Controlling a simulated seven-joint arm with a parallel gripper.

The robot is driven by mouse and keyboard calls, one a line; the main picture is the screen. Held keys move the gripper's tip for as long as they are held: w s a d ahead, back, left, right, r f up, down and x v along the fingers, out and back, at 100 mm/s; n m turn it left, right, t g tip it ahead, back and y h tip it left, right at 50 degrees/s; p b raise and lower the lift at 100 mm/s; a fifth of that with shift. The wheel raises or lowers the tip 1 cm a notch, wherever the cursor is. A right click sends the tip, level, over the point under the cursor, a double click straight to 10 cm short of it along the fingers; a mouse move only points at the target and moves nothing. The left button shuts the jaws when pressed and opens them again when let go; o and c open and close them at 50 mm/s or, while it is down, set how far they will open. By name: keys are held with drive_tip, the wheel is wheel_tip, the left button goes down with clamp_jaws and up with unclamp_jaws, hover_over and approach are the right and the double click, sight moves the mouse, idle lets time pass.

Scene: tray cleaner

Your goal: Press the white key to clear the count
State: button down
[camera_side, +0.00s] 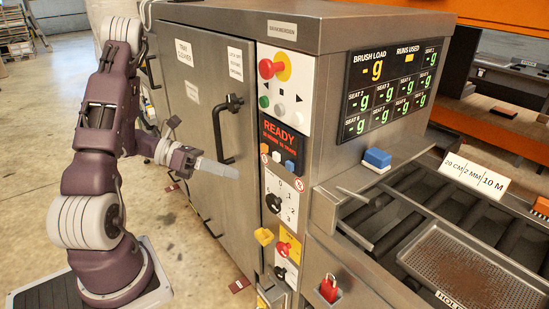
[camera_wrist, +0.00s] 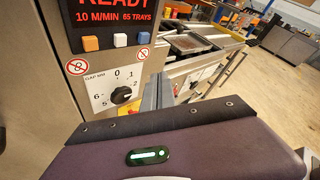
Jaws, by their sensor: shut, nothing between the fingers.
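The white key (camera_wrist: 120,40) sits between an orange key (camera_wrist: 90,43) and a blue key (camera_wrist: 142,37), under the black READY display (camera_wrist: 118,12), which reads 10 M/MIN 65 TRAYS. The white key also shows small in the side view (camera_side: 277,157). My gripper (camera_side: 236,173) is shut and empty, pointing right toward the machine's control panel, a little left of and below the keys in the side view. It looks apart from the panel. In the wrist view the gripper's grey fingers (camera_wrist: 158,93) show lower right of the white key.
Below the keys is a GAP MM dial (camera_wrist: 121,95). Above the display is a white plate with a red knob (camera_side: 267,69). A door handle (camera_side: 222,130) juts out behind my gripper. A yellow block (camera_side: 264,236) sticks out lower down. Open floor lies left of the machine.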

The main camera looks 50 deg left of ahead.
drive_tip(key=shift+w, duration=0.1)
drive_tip(key=w, duration=0.8)
drive_tip(key=shift+w, duration=0.35)
drive_tip(key=shift+w, duration=0.1)
idle(1.8)
drive_tip(key=shift+w, duration=0.3)
drive_tip(key=shift+w, duration=0.5)
idle(0.5)
idle(0.4)
drive_tip(key=shift+s, duration=0.95)
drive_tip(key=shift+s, duration=2.5)
